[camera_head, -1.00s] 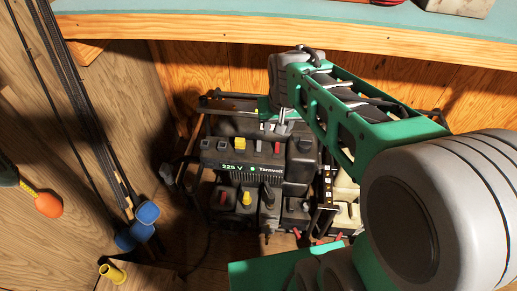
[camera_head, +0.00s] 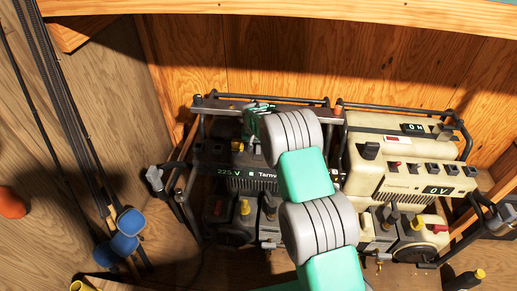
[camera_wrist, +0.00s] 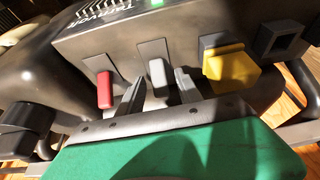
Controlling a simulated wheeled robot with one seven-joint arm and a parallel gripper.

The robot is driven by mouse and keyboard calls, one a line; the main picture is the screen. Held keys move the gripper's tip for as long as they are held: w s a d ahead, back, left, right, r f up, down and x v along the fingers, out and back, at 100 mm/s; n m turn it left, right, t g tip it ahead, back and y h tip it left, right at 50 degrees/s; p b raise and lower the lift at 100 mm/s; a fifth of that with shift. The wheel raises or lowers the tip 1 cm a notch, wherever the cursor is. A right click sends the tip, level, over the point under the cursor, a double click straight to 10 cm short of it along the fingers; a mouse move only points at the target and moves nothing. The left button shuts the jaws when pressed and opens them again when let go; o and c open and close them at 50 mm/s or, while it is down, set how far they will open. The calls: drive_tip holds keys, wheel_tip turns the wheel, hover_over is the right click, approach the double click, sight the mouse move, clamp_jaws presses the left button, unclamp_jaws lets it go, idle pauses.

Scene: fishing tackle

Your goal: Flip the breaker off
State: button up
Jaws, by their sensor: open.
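A black power unit (camera_head: 232,181) marked "225 V" stands at the back, partly hidden behind my arm in the head view. No label says which lever is the breaker.
A cream power unit (camera_head: 375,165) reading "0 V" stands close on the right. Dark tube frames (camera_head: 310,101) surround both units. Fishing rods (camera_head: 75,105) with blue floats (camera_head: 127,222) lean on the left. A wooden wall (camera_head: 270,62) is behind.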

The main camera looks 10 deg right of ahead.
drive_tip(key=shift+w+d+f, duration=0.1)
drive_tip(key=shift+w+f, duration=0.1)
drive_tip(key=shift+f, duration=0.25)
clamp_jaws()
idle(0.3)
